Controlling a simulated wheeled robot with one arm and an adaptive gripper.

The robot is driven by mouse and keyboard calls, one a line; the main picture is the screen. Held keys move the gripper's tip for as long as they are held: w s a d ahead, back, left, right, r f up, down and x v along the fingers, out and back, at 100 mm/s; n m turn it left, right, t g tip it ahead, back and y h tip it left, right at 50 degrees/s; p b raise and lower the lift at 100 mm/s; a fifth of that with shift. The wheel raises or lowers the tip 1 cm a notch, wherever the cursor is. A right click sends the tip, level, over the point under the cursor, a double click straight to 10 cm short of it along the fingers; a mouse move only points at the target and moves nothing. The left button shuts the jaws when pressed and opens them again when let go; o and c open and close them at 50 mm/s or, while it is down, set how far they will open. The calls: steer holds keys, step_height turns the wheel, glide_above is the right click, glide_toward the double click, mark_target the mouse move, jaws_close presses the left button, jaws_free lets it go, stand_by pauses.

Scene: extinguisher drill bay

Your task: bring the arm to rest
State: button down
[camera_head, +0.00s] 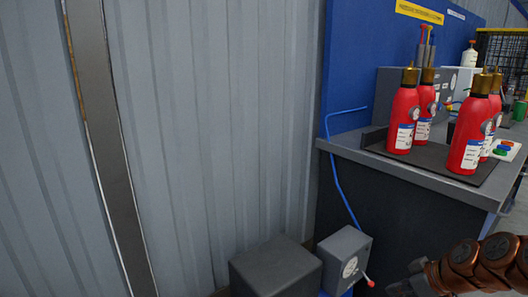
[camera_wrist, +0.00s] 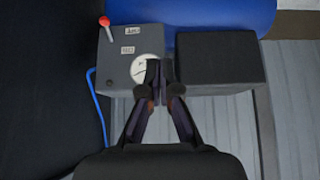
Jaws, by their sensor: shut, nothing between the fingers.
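My gripper (camera_wrist: 160,78) shows in the wrist view with its fingers together and nothing between them. It points toward a grey box (camera_wrist: 118,50) with a white dial and a red-tipped lever, and a dark box (camera_wrist: 222,62) beside it. The fingertips overlap the edge of the dial in the picture; I cannot tell the gap. In the head view only part of my copper-coloured arm shows at the lower right, and the fingers are out of view.
Several red extinguishers (camera_head: 403,120) stand on a dark mat on the grey bench (camera_head: 345,153) at the right. The grey box (camera_head: 345,255) and dark box (camera_head: 276,270) sit low beside the bench. A blue hose (camera_head: 340,185) hangs there. A corrugated wall (camera_head: 220,130) fills the left.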

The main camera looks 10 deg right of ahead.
steer(key=s+a+r+m+g+p, duration=0.1)
steer(key=s+a+r+g+p, duration=0.2)
steer(key=s+a+r+p, duration=0.35)
steer(key=s+a+r+g+p, duration=0.2)
steer(key=s+a+r+p, duration=0.1)
steer(key=a+r+p, duration=0.65)
steer(key=s+a+r+m+g+h+p, duration=0.1)
steer(key=s+a+r+m+p, duration=0.1)
steer(key=s+r+p, duration=0.5)
steer(key=s+a+r+m+g+h+p, duration=0.1)
steer(key=s+r+m+g+h+p, duration=0.1)
steer(key=s+r+p, duration=0.4)
step_height(320, 180, up, 5)
steer(key=shift+s+a+r+m+h+p, duration=0.15)
steer(key=shift+s+a+m+h+p, duration=0.2)
steer(key=shift+s, duration=0.7)
